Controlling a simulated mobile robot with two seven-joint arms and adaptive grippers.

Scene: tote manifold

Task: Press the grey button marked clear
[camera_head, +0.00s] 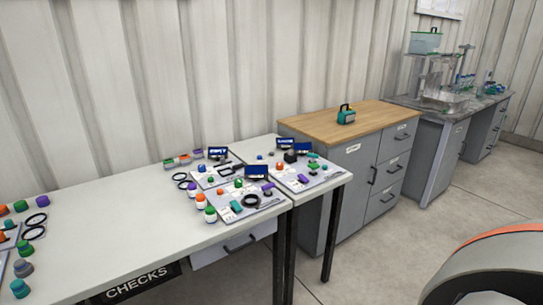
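I cannot make out a grey button marked clear; no label that small is readable. A grey round piece (25,247) stands at the left of the white table (120,225), among coloured caps. Boards with small coloured parts lie on the table's right part: a front board (228,212) and a board at the right end (328,174). Small dark blue signs with white text stand on them, one of them here (257,171). Neither of my grippers is in view.
A sign reading CHECKS (137,284) hangs on the table's front. A wood-topped grey cabinet (385,113) holds a teal object with a black handle (346,114). A grey bench (425,105) with glassware stands beyond. The floor (410,235) at right is mostly clear.

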